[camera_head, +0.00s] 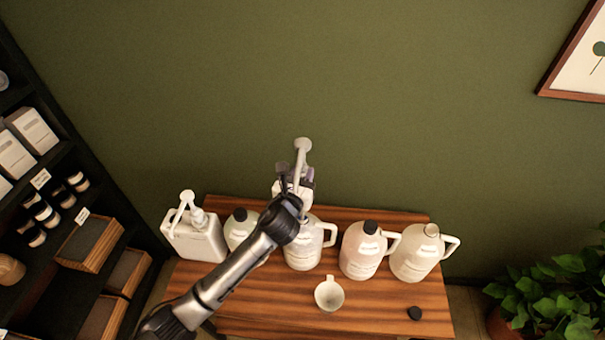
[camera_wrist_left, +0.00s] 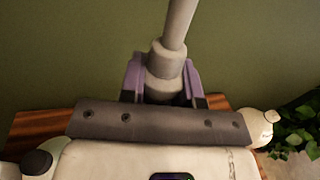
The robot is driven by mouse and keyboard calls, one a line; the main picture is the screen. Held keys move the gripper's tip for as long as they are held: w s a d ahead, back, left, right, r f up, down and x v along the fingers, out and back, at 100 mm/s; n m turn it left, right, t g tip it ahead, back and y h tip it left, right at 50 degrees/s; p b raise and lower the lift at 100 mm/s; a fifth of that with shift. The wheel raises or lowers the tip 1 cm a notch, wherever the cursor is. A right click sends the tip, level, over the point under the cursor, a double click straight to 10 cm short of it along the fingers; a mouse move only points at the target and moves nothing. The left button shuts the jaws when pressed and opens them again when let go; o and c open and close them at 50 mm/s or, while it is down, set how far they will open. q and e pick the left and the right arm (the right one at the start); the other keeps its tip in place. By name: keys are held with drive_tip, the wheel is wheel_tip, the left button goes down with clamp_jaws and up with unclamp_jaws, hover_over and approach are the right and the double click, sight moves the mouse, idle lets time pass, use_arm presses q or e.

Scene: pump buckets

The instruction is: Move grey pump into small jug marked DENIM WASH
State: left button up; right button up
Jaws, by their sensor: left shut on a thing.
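My left gripper (camera_head: 295,178) is shut on the grey pump (camera_head: 302,148), holding it upright above the back of the table. In the left wrist view the purple finger pads (camera_wrist_left: 163,82) clasp the pump's collar (camera_wrist_left: 166,58); its stem runs up out of frame and its lower part is hidden. Several pale jugs with handles stand in a row. The pinkish jug (camera_head: 361,256) has a black cap. The middle jug (camera_head: 303,258) is partly hidden by my arm. The label words are too small to read. My right gripper is not in view.
A white canister with a pump (camera_head: 194,240) and a greenish black-capped jug (camera_head: 238,230) stand on the left of the wooden table (camera_head: 380,305). Shelves are left, a plant (camera_head: 550,295) right.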

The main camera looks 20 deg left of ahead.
use_arm(q)
drive_tip(key=shift+f+b, duration=1.9)
drive_tip(key=shift+f, duration=1.05)
drive_tip(key=shift+f, duration=0.1)
drive_tip(key=shift+f+b, duration=2.05)
drive_tip(key=shift+f, duration=0.85)
drive_tip(key=shift+f, duration=0.1)
drive_tip(key=shift+f+b, duration=0.85)
drive_tip(key=shift+f, duration=0.2)
drive_tip(key=shift+p, duration=0.3)
drive_tip(key=shift+f+b, duration=0.4)
drive_tip(key=shift+f, duration=0.2)
